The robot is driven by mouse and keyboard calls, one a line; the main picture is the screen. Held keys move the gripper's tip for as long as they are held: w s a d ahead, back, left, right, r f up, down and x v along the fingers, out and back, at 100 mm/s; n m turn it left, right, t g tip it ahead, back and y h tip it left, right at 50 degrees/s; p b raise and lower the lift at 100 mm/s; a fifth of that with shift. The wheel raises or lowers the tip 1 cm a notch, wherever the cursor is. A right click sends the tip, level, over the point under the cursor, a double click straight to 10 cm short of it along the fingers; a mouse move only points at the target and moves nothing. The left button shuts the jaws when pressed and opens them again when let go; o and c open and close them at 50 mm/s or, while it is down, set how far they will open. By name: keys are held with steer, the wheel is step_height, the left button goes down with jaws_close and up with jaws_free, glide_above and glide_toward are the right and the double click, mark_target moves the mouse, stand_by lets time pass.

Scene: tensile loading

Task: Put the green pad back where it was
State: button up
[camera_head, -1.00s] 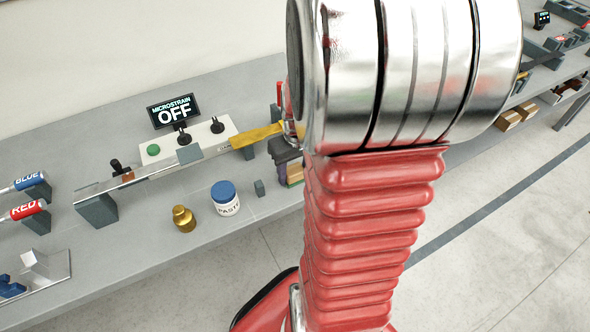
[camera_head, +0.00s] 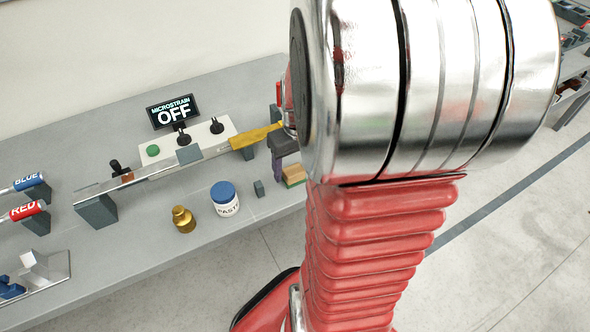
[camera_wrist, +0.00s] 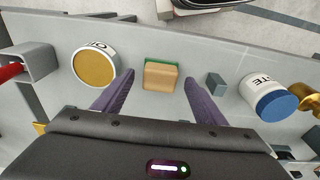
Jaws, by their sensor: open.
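The green pad (camera_wrist: 162,61) shows as a thin green layer on a tan block (camera_wrist: 160,77) in the wrist view. It rests on the grey bench near its front edge; in the head view the green layer (camera_head: 294,184) is under the tan part. My gripper (camera_wrist: 160,76) has two purple fingers spread apart, one on each side of the block with a gap to each. In the head view my gripper (camera_head: 278,166) is just above and left of the block, partly hidden behind my arm.
A small grey block (camera_head: 259,188), a blue-lidded paste jar (camera_head: 225,198) and a brass weight (camera_head: 183,219) stand left of the pad. A beam with a yellow section (camera_head: 256,136) runs behind it. A round-topped jar (camera_wrist: 95,68) is close by in the wrist view.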

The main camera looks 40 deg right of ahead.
mark_target(296, 174)
step_height(296, 174, up, 9)
steer(key=s, duration=0.1)
steer(key=shift+a+r, duration=0.15)
steer(key=shift+r, duration=0.05)
stand_by(0.5)
steer(key=s+a+r+n+t, duration=0.1)
steer(key=a+r+t, duration=0.1)
steer(key=a, duration=0.9)
steer(key=s+a+r+n+t, duration=0.1)
steer(key=a+r, duration=0.3)
steer(key=a, duration=0.7)
steer(key=shift+s+a+r+n+t, duration=0.2)
steer(key=shift+s+r+n+t, duration=0.15)
steer(key=shift+n+t, duration=0.25)
